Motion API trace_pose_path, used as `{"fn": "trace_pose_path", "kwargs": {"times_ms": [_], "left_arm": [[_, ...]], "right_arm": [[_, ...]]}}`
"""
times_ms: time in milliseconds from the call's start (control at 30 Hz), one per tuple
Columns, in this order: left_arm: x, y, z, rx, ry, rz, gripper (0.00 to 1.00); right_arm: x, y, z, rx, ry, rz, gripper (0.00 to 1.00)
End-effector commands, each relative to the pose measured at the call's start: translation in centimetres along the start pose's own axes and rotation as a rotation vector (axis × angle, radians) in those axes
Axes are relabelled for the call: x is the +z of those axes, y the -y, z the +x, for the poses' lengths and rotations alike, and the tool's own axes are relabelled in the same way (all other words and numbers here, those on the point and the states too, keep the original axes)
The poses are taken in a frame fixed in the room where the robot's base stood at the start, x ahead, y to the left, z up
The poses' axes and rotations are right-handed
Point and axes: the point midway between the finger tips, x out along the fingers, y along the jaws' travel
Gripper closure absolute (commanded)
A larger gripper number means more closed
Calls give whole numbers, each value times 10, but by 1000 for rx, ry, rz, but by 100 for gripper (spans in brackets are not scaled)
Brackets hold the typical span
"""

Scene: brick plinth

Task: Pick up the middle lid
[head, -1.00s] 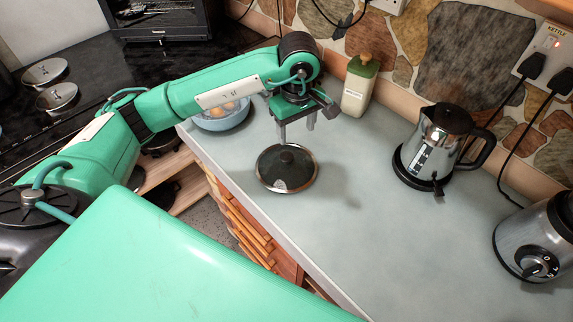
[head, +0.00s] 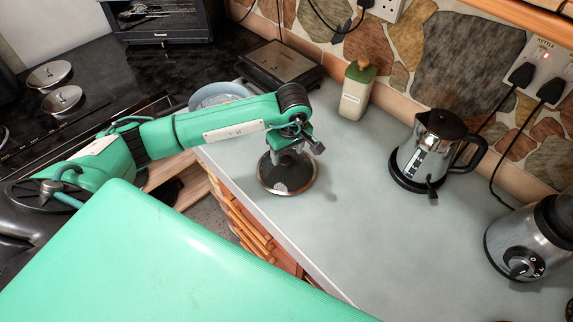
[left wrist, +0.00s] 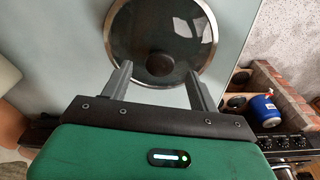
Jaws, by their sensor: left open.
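A round dark glass lid (head: 270,179) with a metal rim lies on the grey counter near its front edge. It also shows in the left wrist view (left wrist: 138,35), with a dark round knob (left wrist: 160,64) at its centre. My left gripper (head: 288,162) is over the lid, pointing down. In the left wrist view my left gripper (left wrist: 158,72) is open, with one finger on each side of the knob and a gap to both. In the head view the gripper partly hides the lid and knob. My right gripper is not in view.
Two more lids (head: 49,74) (head: 62,99) lie on the black surface at the left. A pale bowl (head: 215,95) is behind my arm. A green-topped bottle (head: 356,92), a kettle (head: 430,150) and a blender-like appliance (head: 525,240) stand on the counter. Counter right of the lid is clear.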

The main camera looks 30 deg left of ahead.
Motion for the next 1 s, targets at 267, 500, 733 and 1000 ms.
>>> {"fn": "trace_pose_path", "kwargs": {"times_ms": [267,500,733,1000], "left_arm": [[0,0,29,-1,1,0,39],[0,-1,32,1,0,1,39],[0,0,32,0,0,0,80],[0,-1,31,1,-1,0,100]], "right_arm": [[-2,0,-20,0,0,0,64],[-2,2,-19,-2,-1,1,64],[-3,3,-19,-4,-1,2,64],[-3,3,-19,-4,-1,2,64]]}}
